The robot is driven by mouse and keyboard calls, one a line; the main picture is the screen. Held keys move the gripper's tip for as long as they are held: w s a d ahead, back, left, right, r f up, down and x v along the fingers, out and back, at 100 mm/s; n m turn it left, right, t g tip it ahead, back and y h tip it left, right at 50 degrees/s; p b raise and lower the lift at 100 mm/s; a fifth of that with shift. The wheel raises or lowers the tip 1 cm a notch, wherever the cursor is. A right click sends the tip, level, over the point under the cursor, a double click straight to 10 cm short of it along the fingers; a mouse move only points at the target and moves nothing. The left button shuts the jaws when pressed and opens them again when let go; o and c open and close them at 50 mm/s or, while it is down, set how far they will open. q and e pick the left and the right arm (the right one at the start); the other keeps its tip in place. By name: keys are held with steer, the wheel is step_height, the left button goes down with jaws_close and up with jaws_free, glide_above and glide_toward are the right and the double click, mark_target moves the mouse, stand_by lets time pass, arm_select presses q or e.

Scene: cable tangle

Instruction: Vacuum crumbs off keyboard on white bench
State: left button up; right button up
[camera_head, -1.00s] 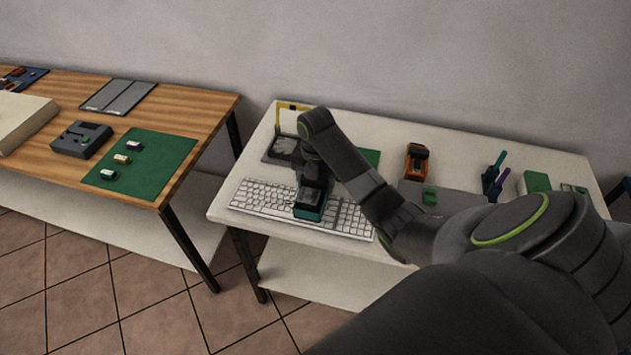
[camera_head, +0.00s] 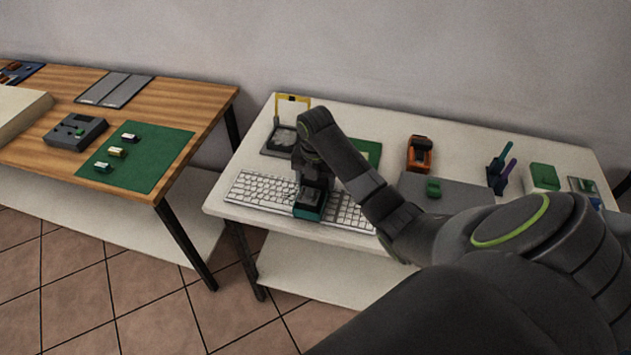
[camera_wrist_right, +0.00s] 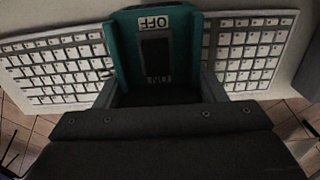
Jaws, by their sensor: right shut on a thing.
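A white keyboard (camera_head: 262,191) lies along the front edge of the white bench (camera_head: 350,117). My right gripper (camera_head: 313,192) is over the middle of the keyboard, pointing down. It is shut on a teal and dark handheld vacuum (camera_head: 308,212). In the right wrist view the vacuum (camera_wrist_right: 155,50) shows a dark switch with OFF and ON labels, between the gripper fingers (camera_wrist_right: 158,90). Keys of the keyboard (camera_wrist_right: 62,68) show on both sides of it. The vacuum hides the middle keys. I cannot make out crumbs. My left gripper is not in view.
Behind the keyboard stands a grey device with a yellow frame (camera_head: 292,104). To the right are an orange tool (camera_head: 419,152), a grey mat (camera_head: 460,196), upright pen-like tools (camera_head: 499,170) and a green-topped box (camera_head: 543,177). A wooden table (camera_head: 190,99) stands to the left.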

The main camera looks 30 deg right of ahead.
steer(key=shift+w+a, duration=0.1)
steer(key=shift+w, duration=0.05)
steer(key=shift+w+a, duration=0.65)
steer(key=shift+w, duration=0.15)
stand_by(0.4)
steer(key=shift+w+a+b, duration=0.4)
steer(key=shift+w+a, duration=0.35)
steer(key=shift+w, duration=0.1)
steer(key=shift+w+a, duration=0.1)
steer(key=shift+w, duration=0.05)
steer(key=shift+w+a, duration=0.65)
steer(key=shift+w, duration=0.05)
steer(key=shift+r, duration=0.1)
stand_by(0.4)
